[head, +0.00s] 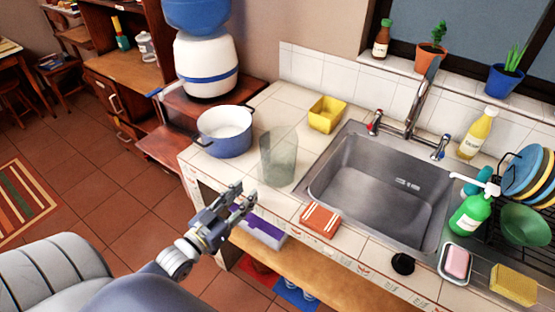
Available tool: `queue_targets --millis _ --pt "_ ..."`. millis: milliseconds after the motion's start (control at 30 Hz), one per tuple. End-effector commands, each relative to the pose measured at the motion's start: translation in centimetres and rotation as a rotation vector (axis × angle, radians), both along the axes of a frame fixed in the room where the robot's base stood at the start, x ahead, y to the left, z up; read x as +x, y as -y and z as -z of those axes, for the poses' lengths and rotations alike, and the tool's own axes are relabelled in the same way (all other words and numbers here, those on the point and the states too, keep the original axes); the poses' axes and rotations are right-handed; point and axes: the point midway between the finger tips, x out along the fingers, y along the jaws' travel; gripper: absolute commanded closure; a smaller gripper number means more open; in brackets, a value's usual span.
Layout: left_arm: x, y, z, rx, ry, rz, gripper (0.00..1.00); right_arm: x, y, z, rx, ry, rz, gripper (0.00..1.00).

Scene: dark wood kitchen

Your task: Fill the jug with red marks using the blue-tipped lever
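A clear, greenish glass vessel (279,160) stands upright on the tiled counter, left of the sink; I cannot make out red marks or a handle on it. It looks empty. The tall metal faucet (423,97) rises behind the sink basin (375,198). The blue-tipped lever (440,147) is right of the faucet, and a red-tipped lever (375,121) is left of it. My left gripper (245,198) is open and empty, in front of and left of the vessel, apart from it in the picture. My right gripper is out of view.
A blue-white pot (225,131) and a yellow container (326,114) stand behind the vessel. An orange packet (321,220) lies at the front edge. A green soap bottle (470,213), pink soap (456,262) and a dish rack (535,190) crowd the right. The basin is empty.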

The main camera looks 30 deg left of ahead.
Motion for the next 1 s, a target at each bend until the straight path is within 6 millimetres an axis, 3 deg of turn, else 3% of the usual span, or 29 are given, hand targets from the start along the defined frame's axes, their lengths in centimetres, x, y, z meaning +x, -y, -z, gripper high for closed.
queue_targets --millis 167,433,633,1000 --pt "1.8 0.2 -0.1 0.000 0.000 -0.001 0.67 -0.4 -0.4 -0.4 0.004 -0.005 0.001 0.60" --pt "3.9 0.7 -0.7 -0.001 0.001 -0.001 0.67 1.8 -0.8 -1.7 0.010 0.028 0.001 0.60" --pt "6.4 1.1 -0.6 0.000 -0.001 -0.001 0.67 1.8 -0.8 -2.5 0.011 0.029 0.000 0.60" --pt "7.1 1.2 -0.4 0.000 -0.002 0.000 0.67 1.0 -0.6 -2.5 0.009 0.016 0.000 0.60"
